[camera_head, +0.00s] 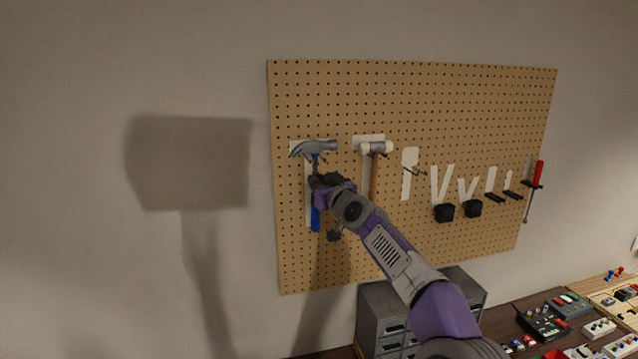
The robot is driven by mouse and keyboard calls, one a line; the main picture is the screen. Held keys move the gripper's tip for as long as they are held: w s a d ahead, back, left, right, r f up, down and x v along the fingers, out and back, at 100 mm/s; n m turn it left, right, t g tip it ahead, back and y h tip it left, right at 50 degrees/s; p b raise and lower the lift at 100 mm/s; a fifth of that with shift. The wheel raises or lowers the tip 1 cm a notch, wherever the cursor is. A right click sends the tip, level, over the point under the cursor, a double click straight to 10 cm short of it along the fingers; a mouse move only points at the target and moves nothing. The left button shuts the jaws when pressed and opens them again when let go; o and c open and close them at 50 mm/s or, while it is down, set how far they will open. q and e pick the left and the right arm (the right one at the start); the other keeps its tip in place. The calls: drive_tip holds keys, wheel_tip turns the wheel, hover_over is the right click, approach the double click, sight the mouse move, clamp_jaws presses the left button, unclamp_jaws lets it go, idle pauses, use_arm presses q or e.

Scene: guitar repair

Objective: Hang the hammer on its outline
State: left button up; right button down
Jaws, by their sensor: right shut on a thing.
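A claw hammer (314,149) with a grey metal head and a blue handle is upright in front of the pegboard (340,270). Its head overlaps a white hammer-shaped outline (309,198) at the board's left side, and parts of the outline show around it. My right gripper (318,182) is shut on the hammer's handle below the head. The gripper hides the middle of the handle. I cannot tell whether the hammer touches the board or a hook. My left gripper is not in view.
A mallet (375,148) with a pale head hangs just to the right. Farther right are white outlines (409,174), black holders (444,212) and a red-handled screwdriver (538,173). Grey drawers (370,312) and a bench with pedals (542,322) stand below. The wall at left is clear.

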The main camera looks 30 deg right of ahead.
drive_tip(key=shift+f+b, duration=0.4)
drive_tip(key=shift+b, duration=0.3)
idle(0.6)
drive_tip(key=c, duration=1.1)
unclamp_jaws()
drive_tip(key=shift+s, duration=0.1)
drive_tip(key=shift+o, duration=0.2)
drive_tip(key=s+b, duration=0.4)
drive_tip(key=s, duration=0.3)
drive_tip(key=shift+s+a, duration=0.2)
drive_tip(key=shift+s, duration=0.05)
